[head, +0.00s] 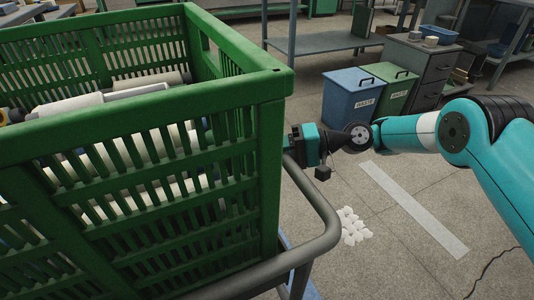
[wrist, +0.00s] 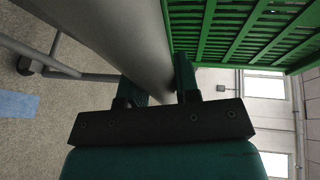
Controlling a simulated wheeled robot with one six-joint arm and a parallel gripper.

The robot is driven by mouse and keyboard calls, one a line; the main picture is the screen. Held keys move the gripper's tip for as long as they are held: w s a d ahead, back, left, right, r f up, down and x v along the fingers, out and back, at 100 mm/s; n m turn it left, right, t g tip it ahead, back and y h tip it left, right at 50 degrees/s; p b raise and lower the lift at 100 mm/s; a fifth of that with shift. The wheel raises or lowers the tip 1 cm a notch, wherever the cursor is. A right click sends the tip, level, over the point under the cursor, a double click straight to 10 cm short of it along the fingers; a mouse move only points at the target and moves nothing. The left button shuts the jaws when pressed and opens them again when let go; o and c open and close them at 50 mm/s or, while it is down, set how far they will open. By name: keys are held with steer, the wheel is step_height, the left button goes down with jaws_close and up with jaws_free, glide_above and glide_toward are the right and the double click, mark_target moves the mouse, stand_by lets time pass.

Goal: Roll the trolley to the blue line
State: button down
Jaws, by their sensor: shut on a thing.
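The trolley's grey tubular handle (head: 318,215) curves around the near right corner of a large green slatted crate (head: 150,115). My gripper (head: 291,140) is at the crate's right side, where the fingers are partly hidden. In the wrist view my gripper (wrist: 160,82) has one finger on each side of the thick grey handle tube (wrist: 125,40) and is shut on it. A blue strip (wrist: 18,103) lies on the floor at the left of the wrist view. The trolley's wheels are hidden in the head view.
A pale strip (head: 412,208) and a small white pile (head: 354,226) lie on the floor at right. A cable lies lower right.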

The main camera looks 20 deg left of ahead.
steer(key=shift+w+d, duration=0.35)
steer(key=shift+d, duration=0.05)
steer(key=c, duration=0.8)
jaws_free()
steer(key=shift+c, duration=0.2)
